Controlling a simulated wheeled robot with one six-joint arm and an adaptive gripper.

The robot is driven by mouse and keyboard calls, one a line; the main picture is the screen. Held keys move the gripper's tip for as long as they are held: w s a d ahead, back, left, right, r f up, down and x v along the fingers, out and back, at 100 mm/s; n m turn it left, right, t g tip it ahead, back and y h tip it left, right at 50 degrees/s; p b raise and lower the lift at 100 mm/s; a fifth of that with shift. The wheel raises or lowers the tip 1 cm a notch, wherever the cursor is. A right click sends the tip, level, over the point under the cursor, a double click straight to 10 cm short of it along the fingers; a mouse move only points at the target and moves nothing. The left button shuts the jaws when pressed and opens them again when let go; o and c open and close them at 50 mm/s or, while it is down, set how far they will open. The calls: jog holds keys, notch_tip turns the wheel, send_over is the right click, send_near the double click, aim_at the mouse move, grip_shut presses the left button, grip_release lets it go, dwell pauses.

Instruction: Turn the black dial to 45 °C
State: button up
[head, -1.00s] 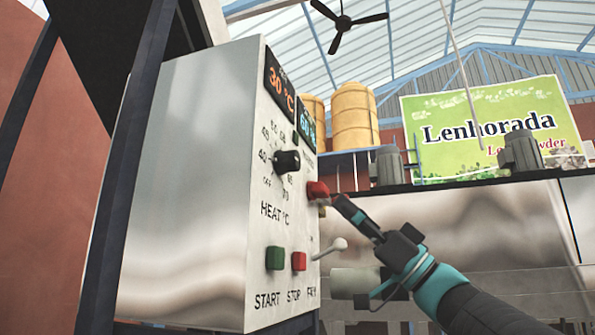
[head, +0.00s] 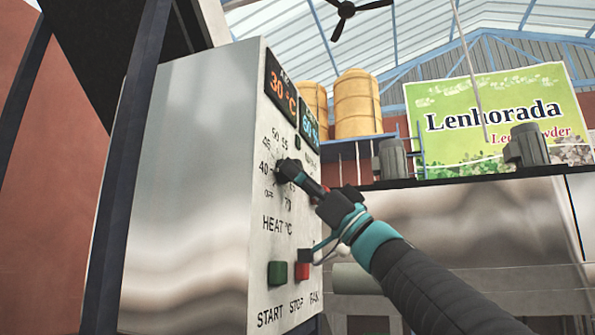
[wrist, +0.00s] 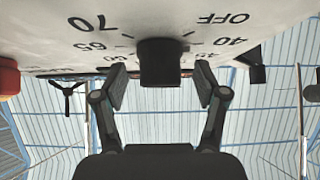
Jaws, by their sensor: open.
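The black dial (wrist: 160,62) sits on the white panel face (head: 268,245), inside a printed ring of marks that includes OFF, 40, 65 and 70. In the wrist view it stands between the two open fingers of my gripper (wrist: 160,90), with a gap on each side. In the head view my gripper (head: 290,173) reaches the dial from the right and hides most of it, so its pointer cannot be read. An orange display (head: 281,93) above the dial reads 30 °C.
Below the dial are a green START button (head: 278,273) and a red STOP button (head: 302,271). A red knob, partly hidden behind my gripper in the head view, shows at the wrist view's left edge (wrist: 8,77). A second, blue-green display (head: 310,127) is beside the orange one.

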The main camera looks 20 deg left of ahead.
jog(key=shift+t, duration=0.3)
jog(key=c, duration=1.1)
jog(key=shift+c, duration=0.2)
jog(key=shift+s+f+m+t+b, duration=0.1)
jog(key=shift+m+t+b, duration=0.3)
jog(key=shift+m, duration=0.3)
jog(key=m+t+b, duration=0.1)
jog(key=m+t, duration=0.1)
jog(key=shift+s+m+t+h, duration=0.1)
jog(key=shift+m+t+h, duration=0.3)
jog(key=m+t+h+b, duration=0.1)
jog(key=m+t, duration=0.2)
jog(key=m+t+h, duration=0.1)
jog(key=m+t, duration=0.1)
jog(key=m, duration=0.1)
jog(key=m+t+h, duration=0.2)
jog(key=m, duration=0.1)
jog(key=shift+s+r, duration=0.15)
jog(key=shift+r, duration=0.05)
jog(key=shift+m+t+h+p, duration=0.75)
jog(key=shift+m+h, duration=0.35)
jog(key=shift+m, duration=0.4)
